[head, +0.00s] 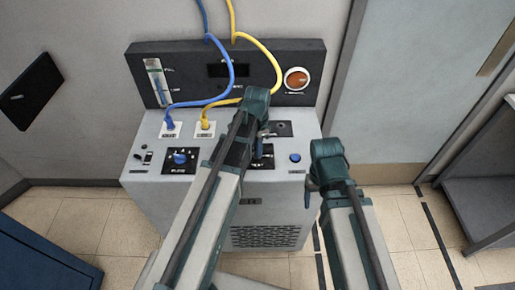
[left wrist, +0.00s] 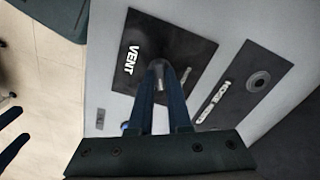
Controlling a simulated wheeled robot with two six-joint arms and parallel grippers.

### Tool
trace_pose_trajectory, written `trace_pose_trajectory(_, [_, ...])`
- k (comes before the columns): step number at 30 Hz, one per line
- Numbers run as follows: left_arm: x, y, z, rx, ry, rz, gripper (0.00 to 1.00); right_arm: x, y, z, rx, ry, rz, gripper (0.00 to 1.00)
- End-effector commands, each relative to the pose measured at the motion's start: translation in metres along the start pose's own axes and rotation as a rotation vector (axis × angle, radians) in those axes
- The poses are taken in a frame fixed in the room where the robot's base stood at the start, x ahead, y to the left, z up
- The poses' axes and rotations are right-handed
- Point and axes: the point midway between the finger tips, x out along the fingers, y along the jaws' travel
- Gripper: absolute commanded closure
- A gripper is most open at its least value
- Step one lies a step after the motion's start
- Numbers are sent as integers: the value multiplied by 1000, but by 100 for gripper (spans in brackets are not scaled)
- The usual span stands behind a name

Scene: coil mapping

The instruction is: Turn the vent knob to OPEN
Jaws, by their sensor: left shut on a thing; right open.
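The vent knob (left wrist: 158,67) shows in the left wrist view as a small grey piece between my fingertips, on a black plate marked VENT (left wrist: 132,60). No OPEN mark is readable, and the knob's setting cannot be told. In the head view the vent plate (head: 262,163) is partly covered by my left arm and gripper. My left gripper (head: 263,134) reaches down onto it and is shut on the knob; its fingers also show in the left wrist view (left wrist: 160,90). My right gripper (head: 309,192) is open and empty, to the right of the cabinet front.
The grey cabinet (head: 140,185) carries a blue selector knob (head: 180,157), a blue button (head: 295,157) and a dark socket plate (head: 283,129). An orange round lamp (head: 296,78) sits on the back panel.

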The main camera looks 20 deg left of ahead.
Motion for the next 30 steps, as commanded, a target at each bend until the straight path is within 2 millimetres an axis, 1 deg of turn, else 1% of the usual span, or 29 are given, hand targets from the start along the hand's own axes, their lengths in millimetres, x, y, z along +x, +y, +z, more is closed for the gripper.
trace_pose_trajectory(6, [0,0,0,184,0,1,100,0,0,0,0,0,0,30])
trace_pose_trajectory(15, [0,0,0,367,0,1,100,0,0,0,0,0,0,30])
trace_pose_trajectory(21, [0,0,0,433,0,1,100,0,0,0,0,0,0,30])
trace_pose_trajectory(30, [0,0,0,464,-1,1,100,0,0,0,0,0,0,30])
